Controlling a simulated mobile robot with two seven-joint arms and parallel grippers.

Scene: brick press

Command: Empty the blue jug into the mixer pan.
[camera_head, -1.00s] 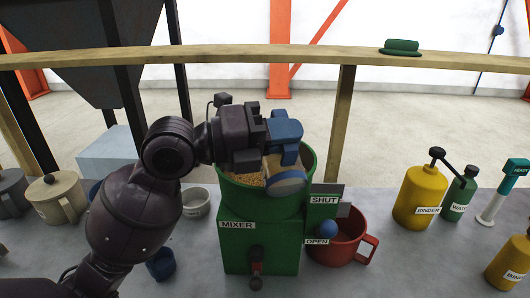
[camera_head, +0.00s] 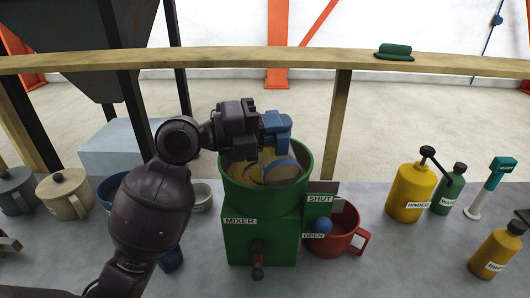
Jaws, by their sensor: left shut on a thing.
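The green mixer (camera_head: 262,238) stands on the grey bench with its round open pan (camera_head: 235,190) on top. The pan holds pale, grainy stuff. My left gripper (camera_head: 277,139) is over the pan, shut on what looks like the blue jug (camera_head: 282,161). The jug is tilted down in the pan's mouth; a blue ring around a pale area shows. The gripper hides its upper part, and I cannot tell how much is left in it. My right gripper is not in view.
A red mug (camera_head: 343,236) stands beside the mixer, by the SHUT/OPEN lever with a blue knob (camera_head: 323,225). Yellow binder (camera_head: 410,195) and green water (camera_head: 452,190) bottles stand right. A lidded beige pot (camera_head: 63,196) stands left. A wooden rail (camera_head: 420,61) runs behind.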

